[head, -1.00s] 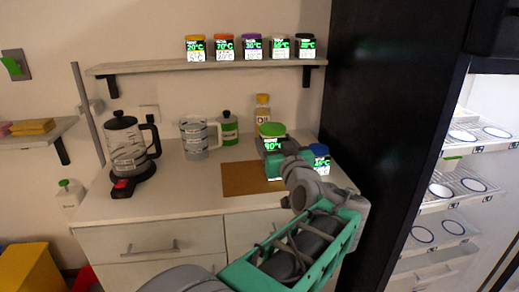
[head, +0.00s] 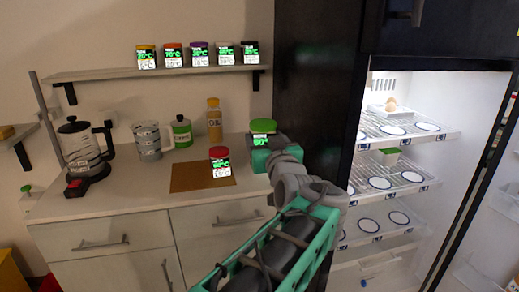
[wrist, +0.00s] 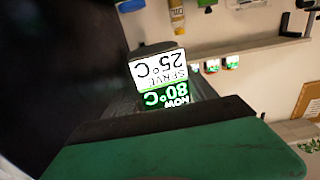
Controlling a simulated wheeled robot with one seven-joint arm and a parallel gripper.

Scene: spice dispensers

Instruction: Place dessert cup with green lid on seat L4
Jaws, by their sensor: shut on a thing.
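The dessert cup with the green lid (head: 263,127) is held upright by my gripper (head: 270,150), raised above the counter's right end. Its label reads about 80 °C in green. In the wrist view its display (wrist: 160,78) appears upside down, with "NOW 80°C" and "SERVE 25°C". My gripper is shut on this cup; the fingers partly cover its lower body. The open fridge at right has shelves with several round white seats outlined in blue, such as one on the top shelf (head: 393,131) and one on the middle shelf (head: 380,183). The seat tags are too small to read, so I cannot tell which is L4.
A red-lidded cup (head: 220,168) stands on a brown mat (head: 190,180). A French press (head: 80,145), measuring jug (head: 147,140) and oil bottle (head: 214,120) stand on the counter. The dark fridge side (head: 310,90) stands between counter and shelves.

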